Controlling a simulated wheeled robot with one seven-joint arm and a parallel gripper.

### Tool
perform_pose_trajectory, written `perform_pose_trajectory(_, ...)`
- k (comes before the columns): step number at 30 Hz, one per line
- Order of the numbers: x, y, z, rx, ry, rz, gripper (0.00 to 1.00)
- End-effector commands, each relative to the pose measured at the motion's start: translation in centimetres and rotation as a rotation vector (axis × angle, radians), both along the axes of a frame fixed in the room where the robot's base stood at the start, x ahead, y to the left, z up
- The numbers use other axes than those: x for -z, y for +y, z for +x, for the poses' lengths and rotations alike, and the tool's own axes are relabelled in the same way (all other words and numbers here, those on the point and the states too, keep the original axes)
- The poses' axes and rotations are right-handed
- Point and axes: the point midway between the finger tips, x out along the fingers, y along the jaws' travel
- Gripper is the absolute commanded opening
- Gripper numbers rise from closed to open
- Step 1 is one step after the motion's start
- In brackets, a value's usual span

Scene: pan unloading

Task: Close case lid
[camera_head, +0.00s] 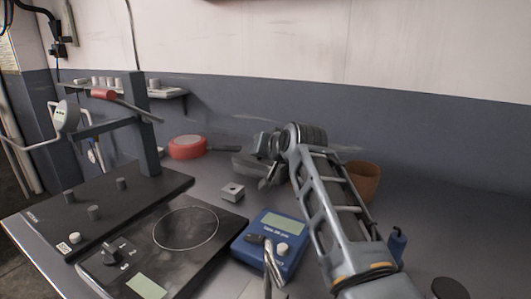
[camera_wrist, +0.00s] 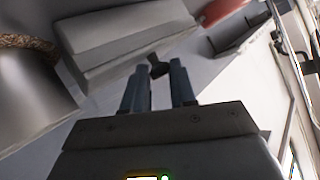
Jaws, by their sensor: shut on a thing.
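A grey case (camera_head: 250,165) lies on the table behind my gripper, partly hidden by it. In the wrist view the case (camera_wrist: 125,35) shows as a long grey block with a lighter slanted face, just beyond the fingertips. A small dark tab (camera_wrist: 158,67) sticks out at its near edge, between my fingertips. My gripper (camera_head: 266,181) is low over the table at the case. In the wrist view my gripper (camera_wrist: 154,75) has its two blue-grey fingers a small gap apart, closed on the dark tab. How far the lid stands open cannot be told.
A red pan (camera_head: 187,147) lies left of the case. A brown pot (camera_head: 364,180) stands right, close to my arm. In front are a small metal block (camera_head: 232,191), a blue scale (camera_head: 270,240), a black hotplate (camera_head: 150,260) and a dark stand (camera_head: 120,195). The wall is behind.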

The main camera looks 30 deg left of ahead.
Motion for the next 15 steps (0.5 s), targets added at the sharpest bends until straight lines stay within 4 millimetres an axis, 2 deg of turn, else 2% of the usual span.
perform_pose_trajectory(1, 2.17, 0.24, -0.76, -0.01, 0.031, -0.023, 0.0)
perform_pose_trajectory(10, 2.21, 0.35, -0.86, -0.012, 0.031, -0.025, 0.0)
perform_pose_trajectory(11, 2.21, 0.37, -0.86, -0.012, 0.031, -0.025, 0.28)
perform_pose_trajectory(15, 2.22, 0.36, -0.86, -0.012, 0.031, -0.025, 0.42)
